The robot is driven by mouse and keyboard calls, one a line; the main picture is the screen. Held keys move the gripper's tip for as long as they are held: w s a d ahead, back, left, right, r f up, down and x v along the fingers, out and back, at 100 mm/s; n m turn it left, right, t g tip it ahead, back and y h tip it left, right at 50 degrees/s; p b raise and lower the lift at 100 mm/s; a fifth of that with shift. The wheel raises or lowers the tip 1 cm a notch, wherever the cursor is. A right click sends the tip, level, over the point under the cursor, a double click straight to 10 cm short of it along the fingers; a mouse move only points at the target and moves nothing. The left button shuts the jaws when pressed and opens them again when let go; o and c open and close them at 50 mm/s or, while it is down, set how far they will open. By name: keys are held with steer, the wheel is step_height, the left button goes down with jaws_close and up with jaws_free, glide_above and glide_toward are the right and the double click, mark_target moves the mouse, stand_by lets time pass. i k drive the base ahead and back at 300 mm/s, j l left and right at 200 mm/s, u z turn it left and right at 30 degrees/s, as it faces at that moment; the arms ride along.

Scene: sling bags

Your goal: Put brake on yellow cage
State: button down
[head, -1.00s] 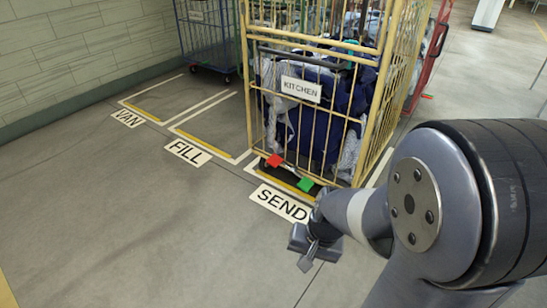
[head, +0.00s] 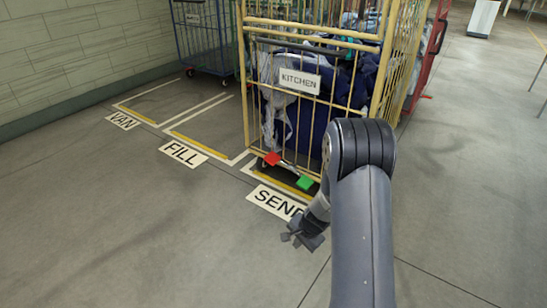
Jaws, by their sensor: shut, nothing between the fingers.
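The yellow cage (head: 318,42) stands in the bay marked SEND, with a KITCHEN sign (head: 299,79) on its front bars and cloth bags inside. At its front foot is a bar with a red pedal (head: 272,158) at the left and a green pedal (head: 305,182) at the right. The picture does not make clear which pedal is down. My gripper (head: 291,238) is shut and empty, low over the floor by the SEND label, in front of the green pedal and apart from it. My arm covers the cage's lower right front.
A blue cage (head: 203,40) stands at the back left, and part of a red cage (head: 436,45) shows behind the yellow one. Floor labels VAN (head: 123,121), FILL (head: 183,153) and SEND (head: 274,201) lie in front of the bays. The floor in front is clear.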

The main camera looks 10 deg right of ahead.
mark_target(304, 182)
steer(key=i+l, duration=0.2)
steer(key=i, duration=0.3)
steer(key=i+l+u, duration=0.15)
steer(key=i, duration=0.4)
steer(key=i+l, duration=0.35)
steer(key=i, duration=0.15)
steer(key=i+l+u, duration=0.15)
steer(key=i, duration=0.35)
steer(key=l, duration=0.1)
